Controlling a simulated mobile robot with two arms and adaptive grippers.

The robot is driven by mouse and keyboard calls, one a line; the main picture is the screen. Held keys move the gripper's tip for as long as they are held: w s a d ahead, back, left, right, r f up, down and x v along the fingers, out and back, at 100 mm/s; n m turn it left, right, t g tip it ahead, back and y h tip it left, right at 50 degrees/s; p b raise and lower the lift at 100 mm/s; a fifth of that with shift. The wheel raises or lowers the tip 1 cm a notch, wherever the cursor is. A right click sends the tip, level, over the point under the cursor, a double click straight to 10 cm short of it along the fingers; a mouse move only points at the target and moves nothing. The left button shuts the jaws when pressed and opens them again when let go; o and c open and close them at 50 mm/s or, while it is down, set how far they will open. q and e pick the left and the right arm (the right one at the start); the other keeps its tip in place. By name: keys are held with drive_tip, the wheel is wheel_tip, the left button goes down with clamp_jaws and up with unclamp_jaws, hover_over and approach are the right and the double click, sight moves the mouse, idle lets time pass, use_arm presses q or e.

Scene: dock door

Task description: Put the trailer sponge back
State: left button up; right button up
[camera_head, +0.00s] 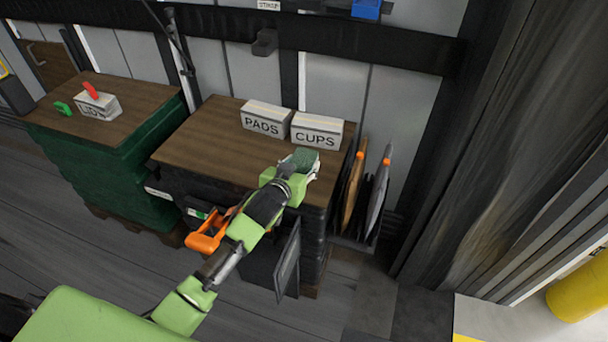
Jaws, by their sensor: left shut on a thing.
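My left gripper (297,170) reaches in from the lower left, over the right front part of the brown tabletop (215,140). It is shut on a dark green block, which looks like the sponge (304,157). The fingers hide part of the sponge. I cannot tell whether it touches the tabletop. Behind it stand two white boxes, one marked PADS (264,121) and one marked CUPS (317,131). The gripper is in front of the CUPS box. My right gripper is not in view.
A second stack at the left (130,125) bears a white box (98,104), a red item (90,90) and a green item (63,108). Orange-tipped boards (375,195) stand right of the near stack. An orange handle (207,238) shows beside my arm. The tabletop's left part is clear.

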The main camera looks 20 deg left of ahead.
sight(305, 167)
use_arm(q)
drive_tip(key=w+f, duration=0.2)
drive_tip(key=shift+w+d+f, duration=0.1)
drive_tip(key=shift+d+f, duration=0.05)
drive_tip(key=shift+f, duration=1.75)
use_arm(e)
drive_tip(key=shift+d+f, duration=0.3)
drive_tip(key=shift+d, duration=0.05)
use_arm(q)
drive_tip(key=shift+f+b, duration=0.1)
drive_tip(key=shift+b, duration=0.2)
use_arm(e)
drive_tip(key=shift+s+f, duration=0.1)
use_arm(q)
drive_tip(key=o, duration=0.8)
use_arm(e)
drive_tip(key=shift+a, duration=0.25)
